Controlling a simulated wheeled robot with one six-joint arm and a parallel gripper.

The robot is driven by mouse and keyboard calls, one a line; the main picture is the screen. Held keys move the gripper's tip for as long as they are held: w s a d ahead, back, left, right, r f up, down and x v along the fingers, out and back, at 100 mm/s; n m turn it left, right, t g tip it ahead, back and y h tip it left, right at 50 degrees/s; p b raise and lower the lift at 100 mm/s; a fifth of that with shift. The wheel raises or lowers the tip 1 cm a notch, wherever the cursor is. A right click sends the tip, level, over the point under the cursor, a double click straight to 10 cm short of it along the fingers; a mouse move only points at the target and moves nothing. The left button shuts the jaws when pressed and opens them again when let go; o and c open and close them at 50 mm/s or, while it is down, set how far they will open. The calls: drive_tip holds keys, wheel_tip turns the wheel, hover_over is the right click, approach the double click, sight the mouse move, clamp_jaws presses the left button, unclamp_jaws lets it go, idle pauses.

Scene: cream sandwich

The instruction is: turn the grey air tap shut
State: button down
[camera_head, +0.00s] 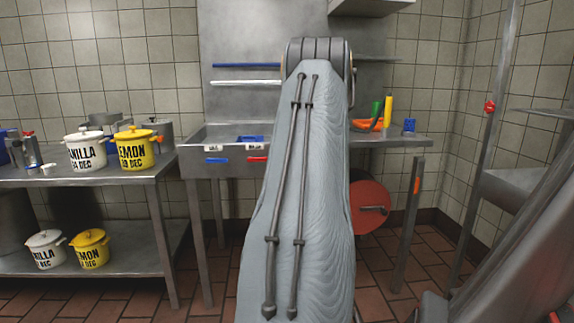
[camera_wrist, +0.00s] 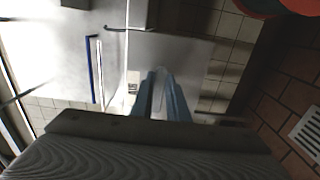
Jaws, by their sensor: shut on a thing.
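My gripper (camera_wrist: 160,82) shows in the wrist view with its two blue-grey fingers close together, pointing at the steel panel. A small pale grey piece shows between the fingers. It looks like the grey air tap (camera_wrist: 159,90), but it is mostly hidden, and its turn position cannot be told. In the head view my own arm covers the gripper and the place where it works.
A steel sink (camera_head: 197,134) stands behind my arm, with blue and white rails (camera_head: 246,66) above. Labelled pots (camera_head: 136,150) fill the left bench (camera_head: 80,181). A red valve (camera_head: 489,106) sits on a pipe at right. A red disc (camera_head: 370,195) is under the right counter (camera_head: 398,142).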

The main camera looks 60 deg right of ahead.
drive_tip(key=shift+r, duration=0.1)
idle(0.4)
drive_tip(key=c, duration=1.7)
unclamp_jaws()
drive_tip(key=v, duration=0.7)
drive_tip(key=shift+s+a, duration=0.25)
drive_tip(key=shift+a, duration=0.1)
